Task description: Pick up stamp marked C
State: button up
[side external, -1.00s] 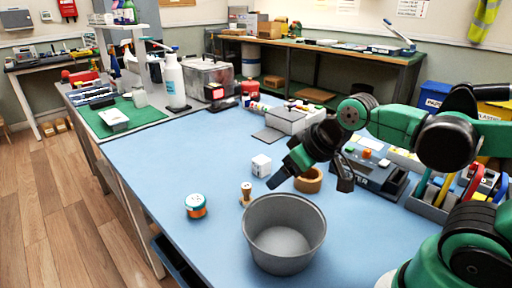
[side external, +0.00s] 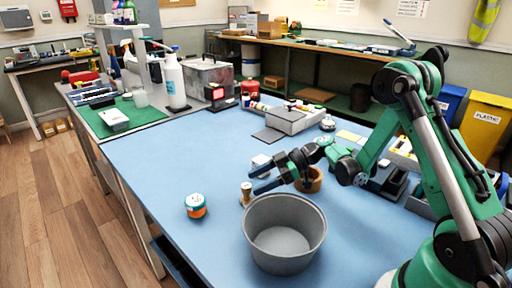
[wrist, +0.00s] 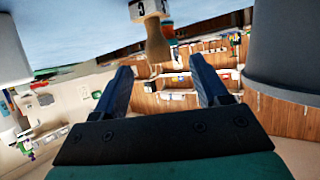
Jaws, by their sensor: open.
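The stamp marked C (side external: 246,190) stands upright on the blue table, with a wooden handle and a pale base. In the wrist view the stamp (wrist: 156,40) appears upside down at the top, with the letter C on its base and its handle pointing down the picture between the fingers. My gripper (side external: 256,184) is open and low over the table, its fingers pointing left at the stamp. In the wrist view my gripper (wrist: 160,64) has one finger on each side of the handle's line, with nothing held. I cannot tell whether a finger touches the stamp.
A grey bowl (side external: 260,252) stands close in front of the stamp and the fingers; it also shows in the wrist view (wrist: 290,45). A wooden ring (side external: 315,182) lies under my wrist. An orange-and-teal jar (side external: 195,206) stands to the left.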

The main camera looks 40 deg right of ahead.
aim_at(247, 195)
jog(key=shift+d+f, duration=0.1)
jog(key=shift+f, duration=0.1)
jog(key=shift+f+n+y, duration=0.1)
jog(key=shift+n+y, duration=0.2)
jog(key=shift+x, duration=2.75)
grip_shut()
